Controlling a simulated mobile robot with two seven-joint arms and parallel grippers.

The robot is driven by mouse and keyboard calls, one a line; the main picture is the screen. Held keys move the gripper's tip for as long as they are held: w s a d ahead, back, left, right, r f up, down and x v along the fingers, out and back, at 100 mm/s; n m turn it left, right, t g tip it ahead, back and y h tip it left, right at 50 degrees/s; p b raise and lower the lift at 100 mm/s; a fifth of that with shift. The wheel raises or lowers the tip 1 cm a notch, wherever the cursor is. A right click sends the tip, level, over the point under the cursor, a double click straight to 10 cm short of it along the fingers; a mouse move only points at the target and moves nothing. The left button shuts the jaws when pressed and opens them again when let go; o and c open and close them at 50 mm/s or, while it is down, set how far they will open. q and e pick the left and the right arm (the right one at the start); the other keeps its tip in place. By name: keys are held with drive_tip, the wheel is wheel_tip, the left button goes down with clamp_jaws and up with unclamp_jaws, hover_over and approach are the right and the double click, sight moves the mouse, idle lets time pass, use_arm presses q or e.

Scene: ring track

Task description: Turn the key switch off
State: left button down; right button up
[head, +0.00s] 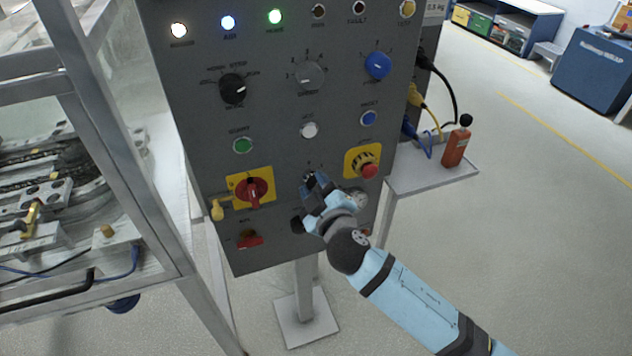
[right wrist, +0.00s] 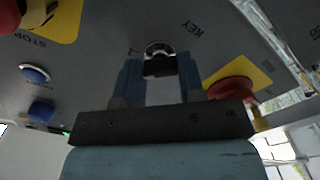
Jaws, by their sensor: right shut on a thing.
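The key switch (head: 309,177) sits low in the middle of the grey control panel (head: 290,130), between the red rotary switch and the emergency stop. In the right wrist view its round metal collar (right wrist: 159,48) shows beside the upside-down KEY label, with the black key (right wrist: 158,67) standing out of it. My right gripper (head: 313,184) reaches the panel from below right. Its two blue fingers (right wrist: 160,80) are shut on the black key, one on each side. In the head view the gripper hides most of the key, so its turn angle cannot be told there. My left gripper is out of view.
Close by are the red rotary switch (head: 254,191) on a yellow plate, the emergency stop (head: 369,170), a red lower switch (head: 250,240) and a yellow padlock (head: 217,211). An orange pendant (head: 456,146) stands on a side shelf (head: 430,171). A framed machine (head: 100,130) stands left.

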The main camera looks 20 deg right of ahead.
drive_tip(key=n+p, duration=0.1)
drive_tip(key=n, duration=0.1)
drive_tip(key=shift+r+n+p, duration=0.15)
drive_tip(key=shift+n+p, duration=0.2)
drive_tip(key=shift+n, duration=0.05)
drive_tip(key=n+p, duration=0.2)
drive_tip(key=n, duration=0.1)
drive_tip(key=shift+n+p, duration=0.55)
drive_tip(key=shift+n, duration=0.75)
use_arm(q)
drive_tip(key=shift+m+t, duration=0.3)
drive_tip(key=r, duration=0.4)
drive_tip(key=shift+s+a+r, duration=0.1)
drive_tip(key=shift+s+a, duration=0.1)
use_arm(e)
drive_tip(key=shift+n, duration=0.3)
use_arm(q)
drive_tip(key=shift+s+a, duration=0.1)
use_arm(e)
drive_tip(key=o, duration=0.9)
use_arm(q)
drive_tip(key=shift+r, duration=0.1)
use_arm(e)
drive_tip(key=shift+o, duration=0.2)
